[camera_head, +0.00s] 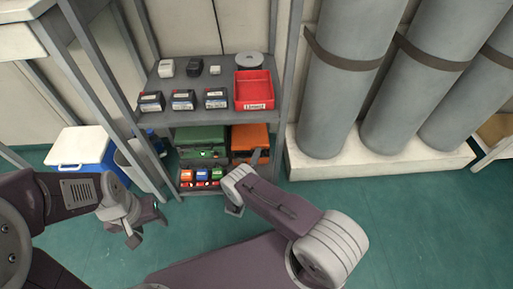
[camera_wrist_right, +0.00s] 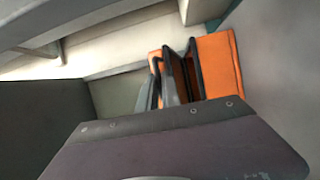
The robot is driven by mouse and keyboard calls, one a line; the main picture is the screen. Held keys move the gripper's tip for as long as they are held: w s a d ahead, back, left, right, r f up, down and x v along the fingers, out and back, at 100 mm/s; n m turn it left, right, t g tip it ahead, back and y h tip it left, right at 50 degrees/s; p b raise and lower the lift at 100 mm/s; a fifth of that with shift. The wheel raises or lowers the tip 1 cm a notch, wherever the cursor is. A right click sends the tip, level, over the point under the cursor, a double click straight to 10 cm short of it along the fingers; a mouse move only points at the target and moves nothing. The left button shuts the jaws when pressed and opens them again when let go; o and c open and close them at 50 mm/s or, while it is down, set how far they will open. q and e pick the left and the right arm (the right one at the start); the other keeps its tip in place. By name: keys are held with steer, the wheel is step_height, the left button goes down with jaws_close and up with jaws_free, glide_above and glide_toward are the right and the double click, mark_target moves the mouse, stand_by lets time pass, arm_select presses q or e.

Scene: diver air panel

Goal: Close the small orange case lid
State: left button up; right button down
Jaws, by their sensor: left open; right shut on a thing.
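The small orange case (camera_head: 249,137) sits on the shelf below the red bin, right of the green case. It also shows in the right wrist view (camera_wrist_right: 219,66), as orange panels with dark edges and a gap between them, so the lid looks partly open; its exact angle is unclear. My right gripper (camera_head: 256,157) is at the case's front right edge. In the right wrist view its grey fingers (camera_wrist_right: 178,82) are shut on an orange part, seemingly the lid; the contact is partly hidden. My left gripper (camera_head: 144,222) is open and empty, over the floor left of the shelf.
A green case (camera_head: 201,141) stands beside the orange one. The red bin (camera_head: 254,91) and several small boxes sit on the shelf above. Small coloured boxes (camera_head: 201,175) lie below. A blue and white cooler (camera_head: 82,148) is at left; grey cylinders (camera_head: 345,75) stand right.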

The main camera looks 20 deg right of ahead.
steer(key=shift+a+f, duration=0.15)
steer(key=shift+f, duration=0.4)
steer(key=shift+w, duration=0.1)
steer(key=c, duration=1.8)
jaws_free()
steer(key=shift+c, duration=0.2)
steer(key=shift+a+r, duration=0.15)
steer(key=p+v, duration=0.3)
steer(key=v, duration=0.6)
steer(key=shift+s+d+f, duration=0.2)
steer(key=shift+d+f, duration=0.05)
steer(key=shift+f, duration=0.05)
